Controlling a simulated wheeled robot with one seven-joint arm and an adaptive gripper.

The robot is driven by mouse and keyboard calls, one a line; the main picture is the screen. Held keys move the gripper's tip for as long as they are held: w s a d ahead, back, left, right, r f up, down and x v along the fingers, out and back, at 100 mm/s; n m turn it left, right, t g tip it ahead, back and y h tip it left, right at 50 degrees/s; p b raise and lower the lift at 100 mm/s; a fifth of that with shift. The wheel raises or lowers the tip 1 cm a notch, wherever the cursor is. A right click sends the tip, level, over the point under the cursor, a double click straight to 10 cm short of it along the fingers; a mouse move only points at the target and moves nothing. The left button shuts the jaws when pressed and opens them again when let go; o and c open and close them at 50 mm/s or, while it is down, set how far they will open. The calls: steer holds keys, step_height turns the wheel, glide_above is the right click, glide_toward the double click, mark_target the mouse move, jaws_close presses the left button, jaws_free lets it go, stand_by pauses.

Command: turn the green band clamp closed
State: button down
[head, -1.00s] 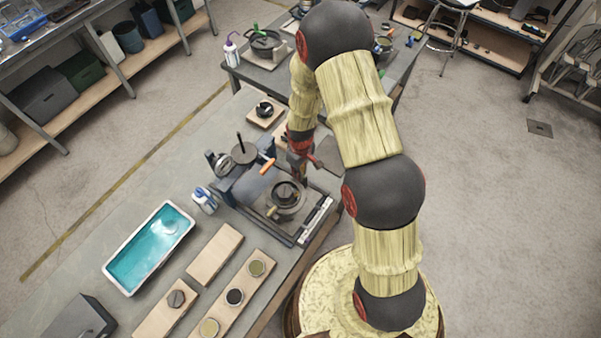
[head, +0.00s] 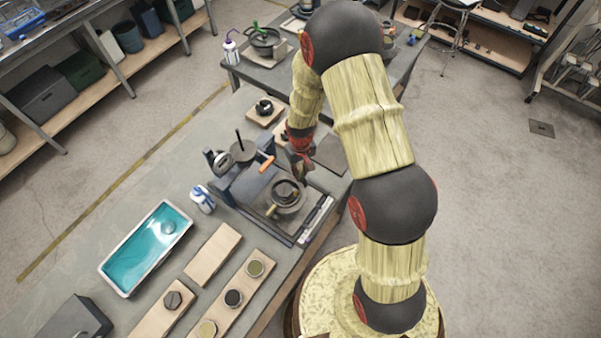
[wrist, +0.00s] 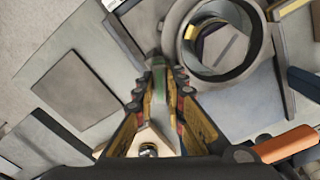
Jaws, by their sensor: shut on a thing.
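The green band clamp's lever (wrist: 158,72) shows as a short green piece between my fingers in the wrist view. It sits beside a round grey metal ring (wrist: 190,62), which has a yellow piece at its inner left. My gripper (wrist: 160,88) is shut on the green lever near its fingertips. In the head view my gripper (head: 301,168) is just behind the round pot (head: 287,207) on the grey fixture. The green lever cannot be made out there, and the fingers hide part of the clamp.
An orange handle (head: 267,163) stands left of the gripper, and it also shows in the wrist view (wrist: 284,143). A dark flat plate (head: 331,153) lies to the right. A teal tray (head: 147,246) and wooden boards (head: 213,254) lie in front on the bench.

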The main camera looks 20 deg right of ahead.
steer(key=c, duration=2.1)
jaws_free()
steer(key=shift+n, duration=0.3)
